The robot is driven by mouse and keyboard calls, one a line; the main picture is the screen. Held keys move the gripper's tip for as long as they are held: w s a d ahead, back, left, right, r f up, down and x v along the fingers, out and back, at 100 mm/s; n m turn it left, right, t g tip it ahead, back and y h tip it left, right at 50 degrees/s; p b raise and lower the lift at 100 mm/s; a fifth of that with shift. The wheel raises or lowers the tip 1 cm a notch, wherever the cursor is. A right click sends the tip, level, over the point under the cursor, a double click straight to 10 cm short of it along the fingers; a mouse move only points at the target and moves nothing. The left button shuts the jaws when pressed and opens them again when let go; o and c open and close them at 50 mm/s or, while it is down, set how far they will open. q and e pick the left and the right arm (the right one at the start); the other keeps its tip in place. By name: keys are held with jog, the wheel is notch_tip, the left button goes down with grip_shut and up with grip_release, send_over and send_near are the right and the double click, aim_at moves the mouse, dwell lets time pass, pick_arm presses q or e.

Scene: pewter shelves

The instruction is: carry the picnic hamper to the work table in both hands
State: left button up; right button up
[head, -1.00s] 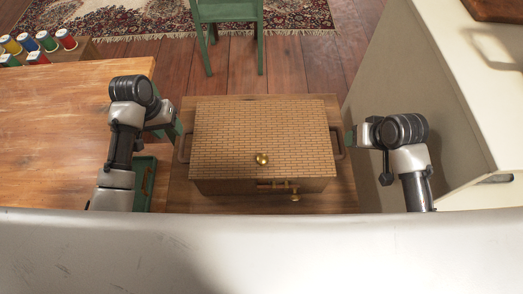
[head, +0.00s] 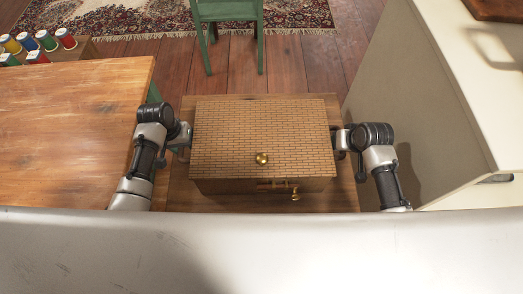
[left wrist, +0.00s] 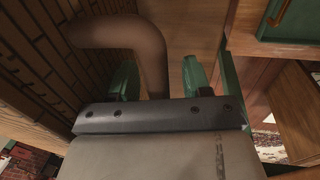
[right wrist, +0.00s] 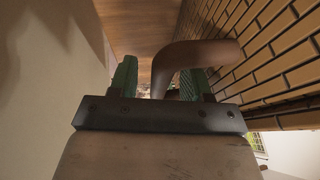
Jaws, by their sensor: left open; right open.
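The picnic hamper (head: 262,135), a box with a brown woven brick-like pattern, a brass knob and a front latch, stands level on a wooden stand (head: 250,205) in the head view. My left gripper (head: 184,138) is at its left side. In the left wrist view, the brown handle (left wrist: 153,60) runs between its open green fingers (left wrist: 160,80). My right gripper (head: 341,139) is at the hamper's right side. In the right wrist view, the other handle (right wrist: 185,57) lies between its open fingers (right wrist: 160,82). The work table (head: 60,120) is probably the wooden one at left.
Several coloured spools (head: 40,42) stand in a rack beyond the left table. A green chair (head: 228,12) and a rug (head: 120,15) are ahead. A pale counter (head: 460,90) stands close on the right. A green box (left wrist: 290,18) shows in the left wrist view.

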pick_arm(q)
grip_shut()
pick_arm(e)
grip_shut()
dwell(0.9)
pick_arm(q)
jog(key=shift+w+r, duration=0.15)
jog(key=shift+r, duration=0.1)
pick_arm(e)
jog(key=shift+w+r, duration=0.1)
jog(key=shift+r, duration=0.15)
